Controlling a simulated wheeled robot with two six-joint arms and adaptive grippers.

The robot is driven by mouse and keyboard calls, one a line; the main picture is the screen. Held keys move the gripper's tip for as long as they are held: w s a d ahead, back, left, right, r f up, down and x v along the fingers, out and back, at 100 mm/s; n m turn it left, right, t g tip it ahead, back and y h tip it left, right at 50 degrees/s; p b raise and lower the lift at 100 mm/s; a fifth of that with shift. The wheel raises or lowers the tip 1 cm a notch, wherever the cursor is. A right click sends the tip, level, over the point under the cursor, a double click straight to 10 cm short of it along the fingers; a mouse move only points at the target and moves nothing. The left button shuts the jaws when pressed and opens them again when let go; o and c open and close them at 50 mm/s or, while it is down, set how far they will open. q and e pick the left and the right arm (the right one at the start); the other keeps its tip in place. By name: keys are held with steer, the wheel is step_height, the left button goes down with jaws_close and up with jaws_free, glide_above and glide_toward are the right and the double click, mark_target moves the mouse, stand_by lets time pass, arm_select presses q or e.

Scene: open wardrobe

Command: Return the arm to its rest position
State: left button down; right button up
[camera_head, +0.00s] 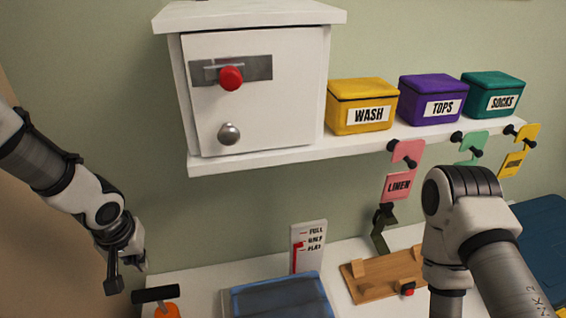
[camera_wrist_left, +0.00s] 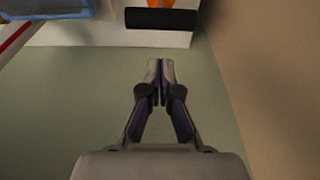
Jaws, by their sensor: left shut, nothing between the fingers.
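My left arm comes in from the left in the head view. Its gripper (camera_head: 128,272) hangs low at the left, beside the black-handled orange tool (camera_head: 156,294) and apart from it. In the left wrist view the two fingers of this gripper (camera_wrist_left: 161,78) are together with nothing between them, against the plain green wall. My right arm (camera_head: 470,225) stands at the lower right of the head view; its gripper is out of view.
A white cabinet (camera_head: 257,88) stands on the shelf (camera_head: 260,156) with yellow, purple and teal boxes. Tags hang below. The lower surface (camera_head: 200,287) holds a blue translucent container (camera_head: 276,298), a level card (camera_head: 308,246) and a wooden board (camera_head: 384,277). Open wall lies between the left arm and the shelf.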

arm_select(q)
steer(key=s+d+f+g+b, duration=0.1)
steer(key=s+f, duration=0.7)
steer(key=f, duration=0.2)
steer(key=s+d+f+g+h+b, duration=0.1)
steer(key=s+d+f+g+b, duration=0.1)
steer(key=s+f, duration=0.7)
steer(key=s+d+f+g+b, duration=0.2)
steer(key=s+f, duration=0.7)
steer(key=f, duration=0.3)
steer(key=shift+d+h, duration=0.15)
steer(key=shift+h, duration=0.15)
steer(key=w+t, duration=0.1)
steer(key=w+a+m+t, duration=0.1)
steer(key=w, duration=0.1)
steer(key=w+y, duration=0.1)
steer(key=w, duration=0.1)
steer(key=shift+a+f+m+t, duration=0.1)
steer(key=shift+a+m+t, duration=0.15)
steer(key=shift+m+t, duration=0.15)
steer(key=shift+w, duration=0.15)
